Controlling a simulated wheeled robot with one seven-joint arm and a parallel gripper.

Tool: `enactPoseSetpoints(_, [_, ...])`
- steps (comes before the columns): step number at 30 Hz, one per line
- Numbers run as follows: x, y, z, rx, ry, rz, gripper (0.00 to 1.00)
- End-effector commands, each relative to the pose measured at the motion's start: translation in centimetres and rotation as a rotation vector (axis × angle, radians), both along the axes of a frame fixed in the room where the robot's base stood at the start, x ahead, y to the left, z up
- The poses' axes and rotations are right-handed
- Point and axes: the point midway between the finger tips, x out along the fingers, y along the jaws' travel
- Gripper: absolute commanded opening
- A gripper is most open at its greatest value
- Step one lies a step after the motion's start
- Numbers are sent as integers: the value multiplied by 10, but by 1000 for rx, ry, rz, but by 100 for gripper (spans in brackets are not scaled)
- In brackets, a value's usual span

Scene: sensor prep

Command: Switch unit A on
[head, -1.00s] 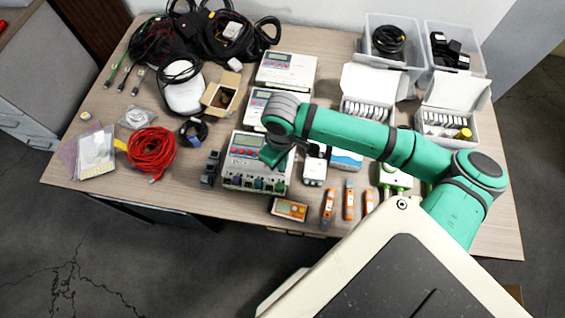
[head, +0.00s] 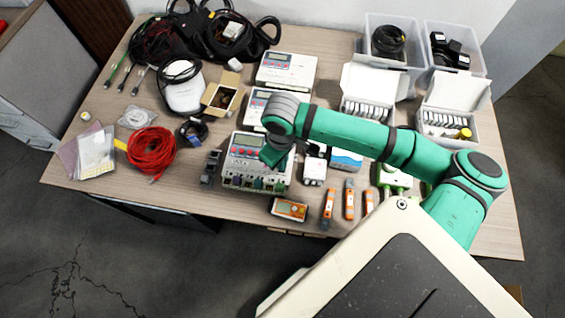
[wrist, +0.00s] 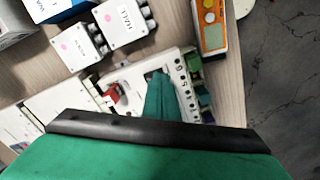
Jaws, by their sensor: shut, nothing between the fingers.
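Three white units with small displays stand in a column on the table: a back one (head: 290,66), a middle one (head: 255,104) and a front one (head: 240,165). I cannot read which is unit A. My gripper is shut and empty, pointing down over the front unit; it also shows in the wrist view (wrist: 158,100). There the fingers reach down at the front unit's face (wrist: 133,76), and I cannot tell whether they touch it. A red switch-like part (wrist: 112,93) sits left of the fingers, apart from them. My arm partly hides the middle unit.
Small white boxes (wrist: 128,22) and an orange meter (head: 290,209) lie close to the front unit. Orange-tipped testers (head: 349,200) lie to the right. A red cable coil (head: 152,152) is on the left, and clear bins (head: 455,55) stand at the back right.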

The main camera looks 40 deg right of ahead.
Motion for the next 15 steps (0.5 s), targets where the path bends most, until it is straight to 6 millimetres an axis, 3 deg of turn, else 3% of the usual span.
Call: enactPoseSetpoints(15, [0, -1, -7, 0, 0, -2, 0])
